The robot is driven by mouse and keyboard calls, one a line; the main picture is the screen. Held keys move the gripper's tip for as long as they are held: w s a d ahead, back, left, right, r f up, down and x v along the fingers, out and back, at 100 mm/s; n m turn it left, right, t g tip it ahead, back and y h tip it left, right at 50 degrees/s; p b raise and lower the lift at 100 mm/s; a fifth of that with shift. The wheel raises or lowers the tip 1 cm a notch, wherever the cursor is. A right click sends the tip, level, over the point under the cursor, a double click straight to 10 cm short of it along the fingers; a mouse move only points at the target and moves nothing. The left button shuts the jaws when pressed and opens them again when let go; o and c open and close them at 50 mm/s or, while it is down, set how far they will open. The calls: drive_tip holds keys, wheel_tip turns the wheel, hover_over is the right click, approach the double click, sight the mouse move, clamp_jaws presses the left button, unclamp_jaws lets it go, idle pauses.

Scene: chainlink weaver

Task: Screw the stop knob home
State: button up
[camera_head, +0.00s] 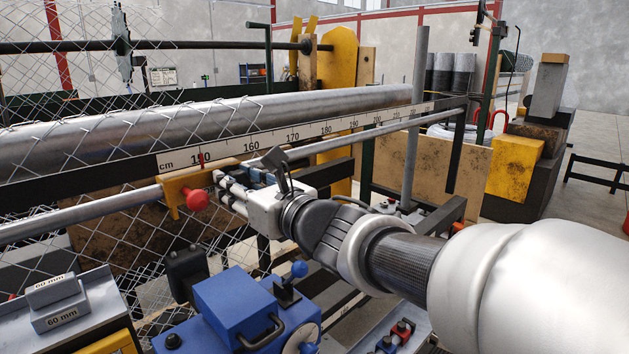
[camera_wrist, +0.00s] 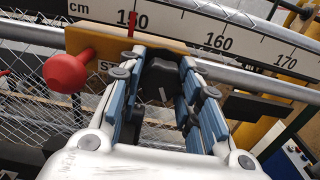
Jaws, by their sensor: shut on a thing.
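The yellow stop (camera_head: 180,187) sits on the grey rail below the centimetre scale, its red pointer near 150. It also shows in the wrist view (camera_wrist: 100,38), with lettering partly covered by my finger. A red ball-ended knob (camera_head: 196,200) juts from its left part, clear of my fingers; in the wrist view it (camera_wrist: 66,72) is left of them. My gripper (camera_head: 224,184) is at the stop's right part. In the wrist view its blue-padded fingers (camera_wrist: 160,62) close around a dark knob-like piece (camera_wrist: 160,78), mostly hidden. How far that piece is screwed in cannot be seen.
The scale bar (camera_head: 290,137) and a large steel roller (camera_head: 250,113) run behind the stop, with chain-link mesh at left. A blue box (camera_head: 236,305) with a handle stands below my gripper. Grey 60 mm blocks (camera_head: 56,300) lie at lower left.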

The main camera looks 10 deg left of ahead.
drive_tip(key=shift+c, duration=1)
